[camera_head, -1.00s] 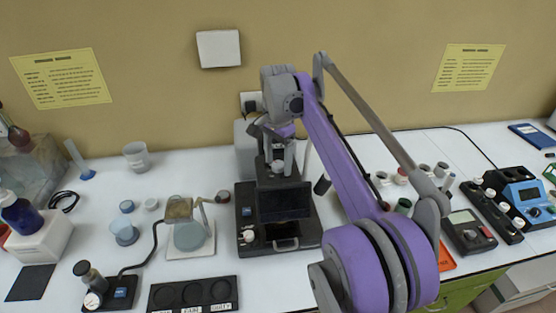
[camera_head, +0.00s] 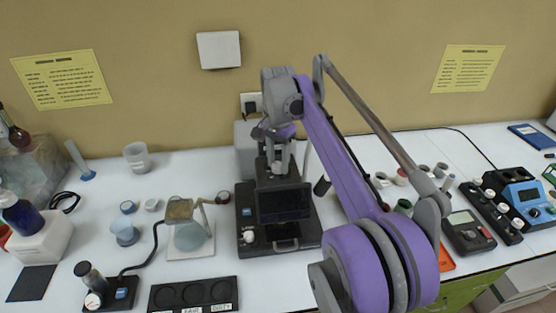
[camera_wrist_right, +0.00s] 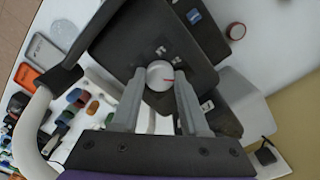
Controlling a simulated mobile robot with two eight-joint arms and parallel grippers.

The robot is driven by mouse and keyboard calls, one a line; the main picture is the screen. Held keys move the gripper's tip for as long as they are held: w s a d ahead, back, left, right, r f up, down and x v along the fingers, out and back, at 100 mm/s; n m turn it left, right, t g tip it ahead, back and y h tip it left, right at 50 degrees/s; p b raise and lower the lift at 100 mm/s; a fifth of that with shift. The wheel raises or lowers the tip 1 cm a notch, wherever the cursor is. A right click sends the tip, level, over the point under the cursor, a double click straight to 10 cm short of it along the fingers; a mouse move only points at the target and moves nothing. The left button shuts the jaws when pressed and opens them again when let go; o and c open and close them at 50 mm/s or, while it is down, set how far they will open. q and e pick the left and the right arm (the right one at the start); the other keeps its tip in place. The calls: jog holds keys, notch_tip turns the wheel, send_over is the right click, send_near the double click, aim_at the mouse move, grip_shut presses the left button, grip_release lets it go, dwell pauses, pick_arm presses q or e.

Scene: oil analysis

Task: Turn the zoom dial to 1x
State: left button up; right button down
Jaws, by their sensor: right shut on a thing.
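The zoom dial (camera_wrist_right: 160,78) is a round white knob with a red pointer line, on a dark grey panel of the instrument. In the right wrist view my right gripper (camera_wrist_right: 161,74) is shut on it, one finger on each side. The red line points roughly to the right in that view. My left gripper is not in view.
A glass vessel on a white stand (camera_head: 190,235) is left of the instrument. A black tray with round wells (camera_head: 193,293) lies in front. A multimeter (camera_head: 467,232) and blue station (camera_head: 525,200) stand at right. The wall is close behind.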

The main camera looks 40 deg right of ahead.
jog(key=n, duration=0.4)
jog(key=shift+p, duration=0.4)
jog(key=n, duration=0.5)
jog(key=shift+p, duration=0.3)
jog(key=n, duration=0.4)
jog(key=shift+n, duration=0.3)
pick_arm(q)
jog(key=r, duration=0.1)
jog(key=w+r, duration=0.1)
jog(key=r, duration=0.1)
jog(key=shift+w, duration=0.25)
pick_arm(e)
jog(key=n, duration=0.4)
jog(key=shift+n, duration=0.3)
jog(key=shift+c, duration=2.1)
grip_release()
